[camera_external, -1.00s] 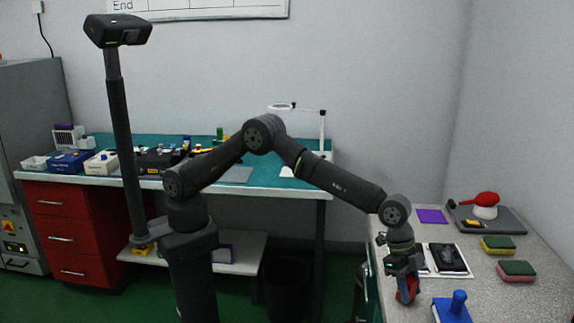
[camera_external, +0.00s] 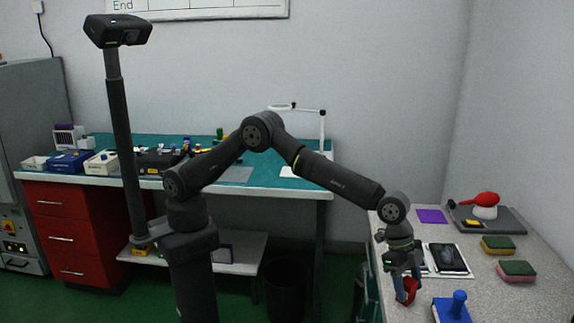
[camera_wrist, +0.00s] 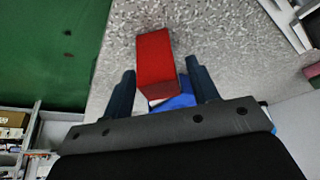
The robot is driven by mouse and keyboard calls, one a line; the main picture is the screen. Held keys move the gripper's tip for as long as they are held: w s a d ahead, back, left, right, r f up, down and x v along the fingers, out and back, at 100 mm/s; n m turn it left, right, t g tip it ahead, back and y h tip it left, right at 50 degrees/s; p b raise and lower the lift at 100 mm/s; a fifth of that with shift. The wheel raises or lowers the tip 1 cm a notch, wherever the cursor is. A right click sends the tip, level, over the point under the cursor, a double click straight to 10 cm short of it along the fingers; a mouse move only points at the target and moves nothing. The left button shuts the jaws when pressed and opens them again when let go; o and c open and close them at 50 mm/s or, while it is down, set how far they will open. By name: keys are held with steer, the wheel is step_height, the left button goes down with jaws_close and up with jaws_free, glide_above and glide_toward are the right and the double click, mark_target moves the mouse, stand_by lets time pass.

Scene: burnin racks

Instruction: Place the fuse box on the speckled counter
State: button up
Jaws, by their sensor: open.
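The red block that I take for the fuse box (camera_external: 410,288) is on the speckled counter (camera_external: 503,293), near its left edge. In the wrist view the red block (camera_wrist: 154,55) extends outward from between the fingers. A pale end and a blue patch (camera_wrist: 180,92) show at its near end; I cannot tell whether the blue belongs to it. My gripper (camera_external: 404,292) points down at the block. Its dark fingers (camera_wrist: 160,70) are open, one on each side, with a visible gap on the right. In the external view the fingers partly hide the block.
A blue block with an upright knob (camera_external: 457,306) stands close to the right of the gripper. A dark device on a white sheet (camera_external: 450,258), two sponges (camera_external: 517,270) and a grey tray (camera_external: 503,224) with a red-topped item lie farther back. The counter's left edge is close.

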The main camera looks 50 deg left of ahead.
steer(key=v, duration=1.1)
steer(key=shift+d, duration=0.1)
steer(key=x, duration=1.2)
steer(key=shift+f, duration=0.1)
steer(key=shift+r, duration=1.65)
